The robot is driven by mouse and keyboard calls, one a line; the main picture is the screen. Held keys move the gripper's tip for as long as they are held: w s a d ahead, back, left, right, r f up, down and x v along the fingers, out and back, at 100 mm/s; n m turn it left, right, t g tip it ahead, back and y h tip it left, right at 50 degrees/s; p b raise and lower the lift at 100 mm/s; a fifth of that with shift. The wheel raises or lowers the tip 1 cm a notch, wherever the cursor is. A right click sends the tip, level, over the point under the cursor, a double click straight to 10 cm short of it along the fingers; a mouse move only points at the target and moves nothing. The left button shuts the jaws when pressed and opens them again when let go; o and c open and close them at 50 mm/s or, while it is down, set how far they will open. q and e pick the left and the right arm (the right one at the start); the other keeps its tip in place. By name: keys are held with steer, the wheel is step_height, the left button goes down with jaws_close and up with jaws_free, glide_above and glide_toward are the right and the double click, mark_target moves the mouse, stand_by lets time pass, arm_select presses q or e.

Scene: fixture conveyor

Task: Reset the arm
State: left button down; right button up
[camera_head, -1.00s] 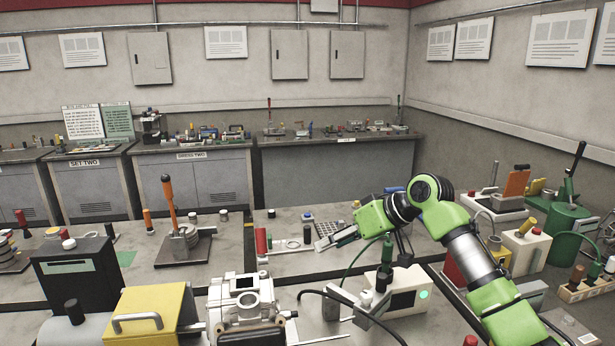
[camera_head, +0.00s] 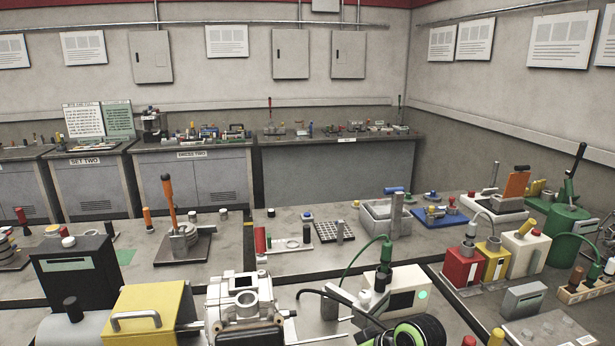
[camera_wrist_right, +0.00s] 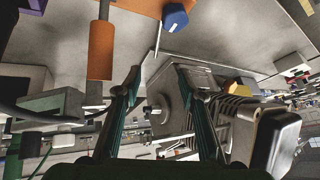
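In the head view only a green and black piece of my right arm shows at the bottom edge, right of centre; its gripper is out of that view. In the right wrist view my right gripper (camera_wrist_right: 158,85) points into the scene with its two dark fingers spread apart. Nothing is held between them. A grey metal block (camera_wrist_right: 168,88) shows beyond the gap, and I cannot tell how far off it is. My left arm and gripper are in neither view.
A white box with a green light (camera_head: 403,300) stands close to my right arm. A machined metal fixture (camera_head: 243,300) and a yellow box with a handle (camera_head: 150,318) stand to its left. A grey tray fixture (camera_head: 385,218) and a perforated plate (camera_head: 335,232) sit farther back.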

steer(key=s+d+f+m+h, duration=0.1)
steer(key=s+d+f, duration=0.25)
steer(key=s, duration=0.45)
steer(key=s+d+f+m+h, duration=0.1)
steer(key=s+d+f, duration=0.1)
steer(key=s+f, duration=0.45)
steer(key=s+d+r+m+h, duration=0.15)
steer(key=s+d, duration=0.25)
steer(key=s, duration=0.4)
steer(key=s+d+m+h, duration=0.1)
steer(key=s+d+h, duration=0.1)
steer(key=s+d, duration=0.45)
steer(key=s+a+f+g+b, duration=0.1)
steer(key=s+f+b, duration=0.1)
steer(key=f, duration=1.4)
steer(key=s+a+f+g+b, duration=0.1)
steer(key=s+f+b, duration=0.1)
steer(key=f, duration=1.4)
steer(key=s+d+f+g+b, duration=0.1)
steer(key=s+d+f+b, duration=0.2)
steer(key=s+f, duration=1.3)
steer(key=shift+s+f, duration=0.25)
steer(key=shift+f, duration=0.45)
